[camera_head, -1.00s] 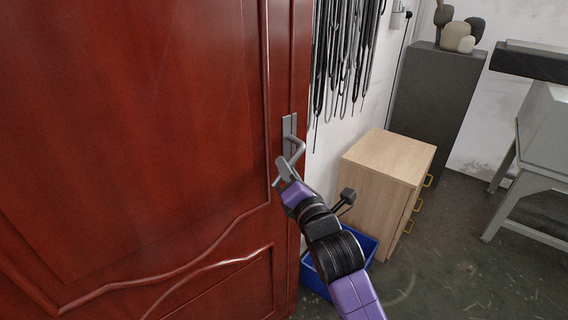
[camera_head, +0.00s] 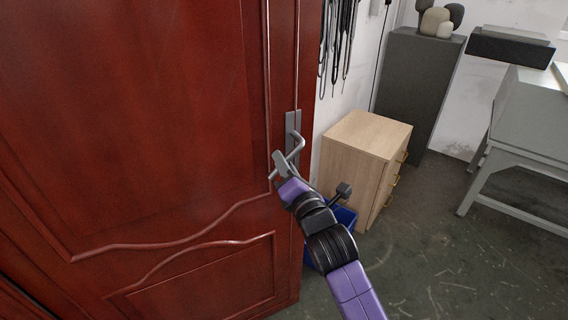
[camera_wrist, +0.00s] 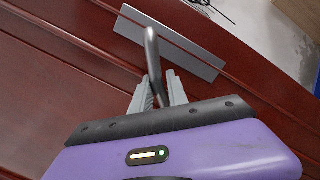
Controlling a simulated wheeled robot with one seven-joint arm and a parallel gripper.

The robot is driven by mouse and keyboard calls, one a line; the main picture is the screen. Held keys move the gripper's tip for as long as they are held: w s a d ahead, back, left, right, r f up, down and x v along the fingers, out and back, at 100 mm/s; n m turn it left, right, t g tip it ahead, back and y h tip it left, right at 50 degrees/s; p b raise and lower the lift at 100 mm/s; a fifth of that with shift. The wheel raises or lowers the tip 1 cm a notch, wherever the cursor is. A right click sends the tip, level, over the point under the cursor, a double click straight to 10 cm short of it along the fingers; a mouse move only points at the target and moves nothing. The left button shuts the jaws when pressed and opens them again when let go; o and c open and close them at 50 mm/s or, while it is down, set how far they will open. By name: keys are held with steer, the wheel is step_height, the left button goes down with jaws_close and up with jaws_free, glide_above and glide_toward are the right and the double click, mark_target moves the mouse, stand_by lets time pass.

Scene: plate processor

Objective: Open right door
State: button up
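The right door (camera_head: 150,120) is a red-brown panelled wooden door filling the left of the head view. Its grey metal handle (camera_head: 299,143) sits on a plate near the door's right edge. My gripper (camera_head: 284,165) is at the handle, its fingers one on each side of the lever. In the wrist view the lever (camera_wrist: 152,50) comes out from the metal plate (camera_wrist: 195,50) and passes between the grey fingers of my gripper (camera_wrist: 158,84), which look closed on it. The fingers partly hide the lever's end.
A light wooden drawer cabinet (camera_head: 350,155) stands right of the door edge, with a blue bin (camera_head: 345,215) beside it, partly behind my arm. A dark tall cabinet (camera_head: 415,85) and a grey metal bench (camera_head: 515,125) stand further back. Floor at lower right is clear.

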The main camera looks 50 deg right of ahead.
steer(key=shift+o, duration=1.3)
steer(key=shift+r, duration=0.1)
steer(key=v, duration=0.7)
steer(key=shift+s+b, duration=0.35)
steer(key=shift+b, duration=0.05)
steer(key=shift+a, duration=0.15)
